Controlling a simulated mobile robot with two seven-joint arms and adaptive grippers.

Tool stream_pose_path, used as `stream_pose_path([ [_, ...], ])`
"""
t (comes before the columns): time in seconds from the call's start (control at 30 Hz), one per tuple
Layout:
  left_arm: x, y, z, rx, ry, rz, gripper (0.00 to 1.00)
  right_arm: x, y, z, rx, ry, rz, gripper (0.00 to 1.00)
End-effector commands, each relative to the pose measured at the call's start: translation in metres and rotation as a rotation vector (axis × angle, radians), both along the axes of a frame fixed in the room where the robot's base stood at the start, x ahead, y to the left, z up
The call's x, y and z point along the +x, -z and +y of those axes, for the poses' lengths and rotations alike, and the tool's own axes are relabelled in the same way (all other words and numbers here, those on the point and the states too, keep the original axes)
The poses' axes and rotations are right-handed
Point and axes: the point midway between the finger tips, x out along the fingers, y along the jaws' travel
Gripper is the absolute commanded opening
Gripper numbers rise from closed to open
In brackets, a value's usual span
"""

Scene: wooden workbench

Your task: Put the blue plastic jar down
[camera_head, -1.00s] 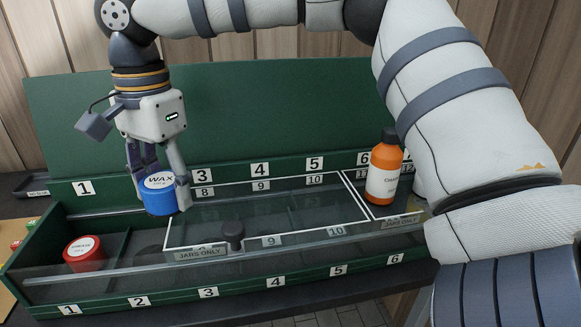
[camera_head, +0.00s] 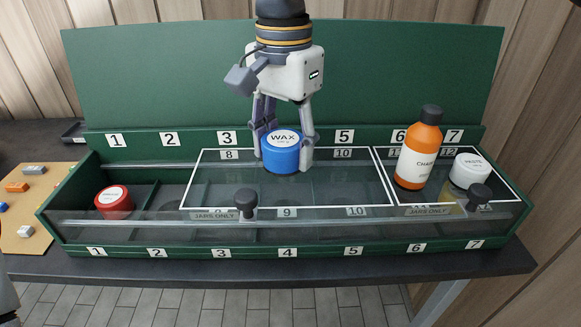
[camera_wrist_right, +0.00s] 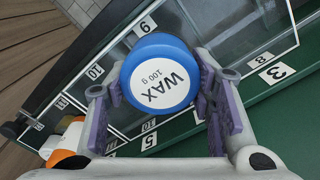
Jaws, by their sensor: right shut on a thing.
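The blue plastic jar (camera_head: 281,153), with a white lid label reading WAX, is upright between the fingers of my right gripper (camera_head: 283,150). The gripper points down and is shut on the jar's sides. In the wrist view the jar (camera_wrist_right: 159,74) sits between both finger pads (camera_wrist_right: 160,105). The jar is over the left white-outlined area marked JARS ONLY (camera_head: 215,215), at its back edge between labels 8 and 10. It hides the back labels there. I cannot tell whether its base touches anything. My left gripper is out of view.
A green divided bin (camera_head: 88,207) has clear covers with dark knobs (camera_head: 245,203). A red jar (camera_head: 114,203) sits at left. An orange bottle (camera_head: 419,150) and a white jar (camera_head: 469,171) stand at right. A tall green panel (camera_head: 150,75) rises behind.

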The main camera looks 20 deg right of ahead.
Motion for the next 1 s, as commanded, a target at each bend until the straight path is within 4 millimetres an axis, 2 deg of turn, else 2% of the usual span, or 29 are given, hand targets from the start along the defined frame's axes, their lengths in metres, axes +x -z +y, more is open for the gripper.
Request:
stream_pose_path([
  [0.03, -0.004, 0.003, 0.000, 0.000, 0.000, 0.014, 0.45, 0.007, 0.013, -0.003, 0.000, 0.000, 0.007, 0.16],
  [0.17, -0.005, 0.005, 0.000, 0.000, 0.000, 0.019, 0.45, 0.018, 0.025, -0.007, 0.000, 0.000, 0.002, 0.16],
  [0.3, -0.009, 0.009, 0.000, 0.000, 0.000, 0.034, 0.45, 0.034, 0.049, -0.014, -0.002, 0.000, 0.004, 0.16],
  [0.4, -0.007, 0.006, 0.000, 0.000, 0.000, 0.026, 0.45, 0.033, 0.065, -0.014, 0.000, -0.002, -0.003, 0.16],
  [0.5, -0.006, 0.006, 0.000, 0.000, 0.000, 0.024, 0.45, 0.032, 0.071, -0.013, 0.001, -0.001, -0.004, 0.16],
  [0.83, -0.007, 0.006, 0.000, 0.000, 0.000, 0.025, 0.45, 0.032, 0.075, -0.013, 0.002, -0.001, -0.004, 0.16],
  [0.87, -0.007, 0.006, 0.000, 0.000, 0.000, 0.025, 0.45, 0.032, 0.075, -0.013, 0.002, -0.001, -0.004, 0.53],
  [0.93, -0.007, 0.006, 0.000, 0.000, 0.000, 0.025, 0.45, 0.032, 0.075, -0.013, 0.001, -0.001, -0.004, 0.69],
  [1.0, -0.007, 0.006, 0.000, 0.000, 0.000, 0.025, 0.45, 0.032, 0.075, -0.013, 0.001, -0.001, -0.004, 0.69],
])
